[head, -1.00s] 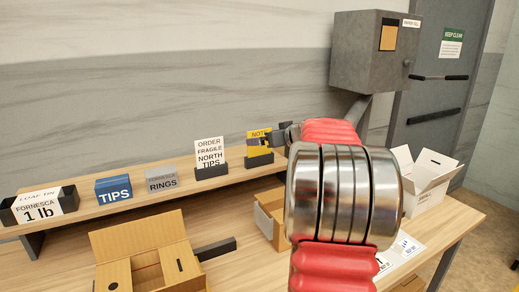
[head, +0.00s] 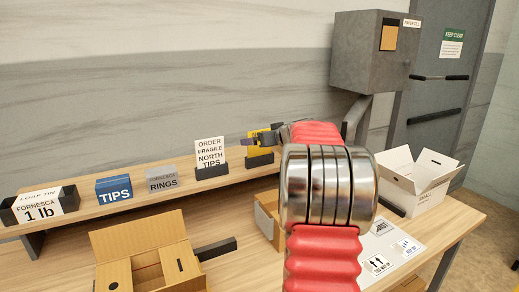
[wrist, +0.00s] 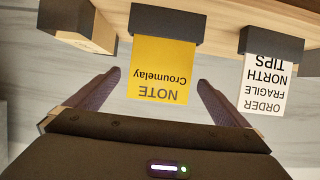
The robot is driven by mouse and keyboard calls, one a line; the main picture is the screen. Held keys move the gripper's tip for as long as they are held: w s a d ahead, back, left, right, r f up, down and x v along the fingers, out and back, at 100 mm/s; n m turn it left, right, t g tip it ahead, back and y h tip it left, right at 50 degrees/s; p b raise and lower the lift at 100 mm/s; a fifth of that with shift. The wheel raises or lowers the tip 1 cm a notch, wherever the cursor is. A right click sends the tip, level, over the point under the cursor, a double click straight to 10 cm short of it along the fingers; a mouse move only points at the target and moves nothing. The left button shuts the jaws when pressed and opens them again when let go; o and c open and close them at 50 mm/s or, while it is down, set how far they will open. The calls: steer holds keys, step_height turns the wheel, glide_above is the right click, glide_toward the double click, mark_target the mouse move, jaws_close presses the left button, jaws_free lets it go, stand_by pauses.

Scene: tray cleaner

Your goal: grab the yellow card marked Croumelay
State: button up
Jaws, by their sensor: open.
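The yellow card (wrist: 162,70) reads "NOTE Croumelay" and appears upside down in the wrist view. It stands in a dark holder (wrist: 164,20) on the shelf. In the wrist view my gripper (wrist: 159,80) is open, with one finger on each side of the card and visible gaps between. The card's free edge reaches in between the fingers. In the head view the card (head: 257,152) is partly hidden behind my gripper, and its holder (head: 260,161) shows below.
A white "ORDER FRAGILE NORTH TIPS" card (head: 209,153) stands close beside it on the shelf. Farther left are a grey rings box (head: 162,179), a blue tips box (head: 114,188) and a 1 lb label holder (head: 40,207). An open carton (head: 140,240) sits on the table below.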

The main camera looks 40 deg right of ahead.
steer(key=shift+c, duration=0.5)
steer(key=c, duration=1)
